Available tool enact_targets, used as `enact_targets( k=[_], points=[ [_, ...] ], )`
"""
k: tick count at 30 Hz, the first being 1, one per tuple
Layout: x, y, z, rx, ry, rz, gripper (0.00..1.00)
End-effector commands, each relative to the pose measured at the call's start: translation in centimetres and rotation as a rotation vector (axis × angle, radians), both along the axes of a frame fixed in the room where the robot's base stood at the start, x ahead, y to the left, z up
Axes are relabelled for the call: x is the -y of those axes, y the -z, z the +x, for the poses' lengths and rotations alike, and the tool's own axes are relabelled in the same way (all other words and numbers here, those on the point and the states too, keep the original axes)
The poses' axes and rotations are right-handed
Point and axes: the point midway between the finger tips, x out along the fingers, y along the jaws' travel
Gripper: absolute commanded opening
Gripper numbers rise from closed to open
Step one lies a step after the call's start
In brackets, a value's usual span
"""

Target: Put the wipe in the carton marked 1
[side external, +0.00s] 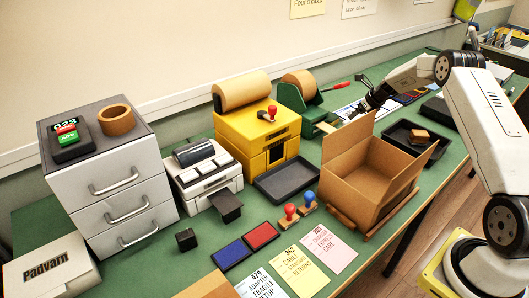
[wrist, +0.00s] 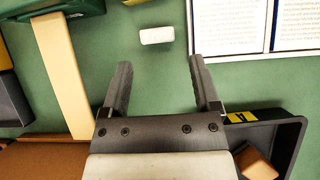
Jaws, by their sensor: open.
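A small white block (wrist: 156,35), which may be the wipe, lies on the green bench top in the wrist view. My gripper (wrist: 160,62) is open and empty, with the block just beyond and between its fingertips, not touching them. In the side external view my gripper (side external: 356,110) is low behind an open, empty-looking cardboard carton (side external: 370,185); I cannot make out the white block there. No number 1 is readable on this carton. Part of another cardboard box (side external: 207,286) shows at the front edge. A carton edge (wrist: 35,160) fills the wrist view's lower left.
A black tray (side external: 428,156) with a brown block stands right of the carton; it shows at the wrist view's lower right (wrist: 290,128). The green tape dispenser (side external: 302,105) with its tan strip (wrist: 62,75) is close on the left. Printed sheets (wrist: 262,25) lie at upper right.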

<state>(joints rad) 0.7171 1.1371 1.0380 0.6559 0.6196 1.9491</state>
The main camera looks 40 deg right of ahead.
Motion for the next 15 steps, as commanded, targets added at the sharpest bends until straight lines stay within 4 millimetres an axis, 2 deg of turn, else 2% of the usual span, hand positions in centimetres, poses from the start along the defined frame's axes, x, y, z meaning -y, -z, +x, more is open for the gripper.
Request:
enact_targets(
  k=[9,15],
  points=[
    [-0.1,1.8,1.1,-0.001,-0.002,0.001,0.79],
    [-0.1,2.0,1.2,0.0,-0.001,0.001,0.79]
  ],
)
